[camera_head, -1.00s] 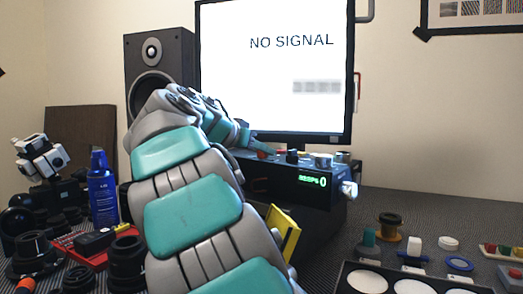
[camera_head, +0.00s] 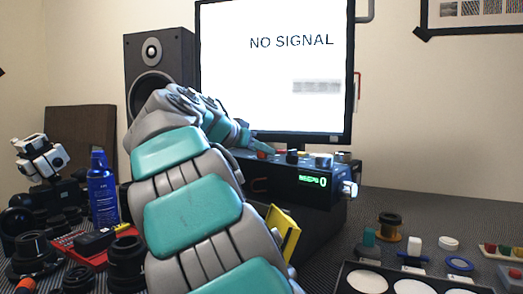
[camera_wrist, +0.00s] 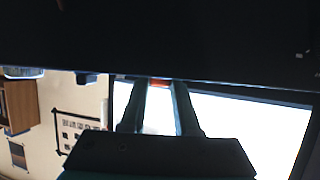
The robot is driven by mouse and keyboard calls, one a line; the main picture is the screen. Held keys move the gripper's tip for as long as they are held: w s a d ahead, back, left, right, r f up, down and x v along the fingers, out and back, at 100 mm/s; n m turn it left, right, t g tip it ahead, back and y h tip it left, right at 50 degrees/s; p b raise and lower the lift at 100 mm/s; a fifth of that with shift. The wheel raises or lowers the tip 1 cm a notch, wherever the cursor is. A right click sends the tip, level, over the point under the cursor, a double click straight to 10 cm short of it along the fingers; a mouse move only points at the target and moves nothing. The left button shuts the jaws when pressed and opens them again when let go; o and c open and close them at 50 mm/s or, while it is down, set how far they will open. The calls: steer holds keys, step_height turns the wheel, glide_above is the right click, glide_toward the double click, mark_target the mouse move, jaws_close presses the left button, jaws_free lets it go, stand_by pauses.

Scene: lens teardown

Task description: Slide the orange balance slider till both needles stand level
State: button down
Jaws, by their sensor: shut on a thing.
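My gripper (camera_head: 266,152) reaches over the top of a dark box-shaped device (camera_head: 275,183) below the monitor. In the wrist view its two fingers (camera_wrist: 160,84) are closed on a small orange piece, the balance slider (camera_wrist: 160,82). The slider shows only as a small strip between the fingertips, and its track is hidden. The device's front has a green lit display (camera_head: 313,181) with blurred text and a 0. I cannot make out the two needles in either view.
A monitor (camera_head: 275,85) reading NO SIGNAL stands right behind the device. Several knobs line the device's top, including a silver one (camera_head: 323,160), right of my gripper. A black speaker (camera_head: 160,75) stands left. Small parts lie on the mat at right.

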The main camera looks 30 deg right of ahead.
steer(key=shift+w, duration=0.1)
stand_by(0.3)
steer(key=shift+w+a+b, duration=0.25)
steer(key=shift+w+b, duration=0.1)
steer(key=shift+w, duration=0.1)
steer(key=c, duration=0.6)
jaws_free()
steer(key=shift+c, duration=0.2)
steer(key=v, duration=0.8)
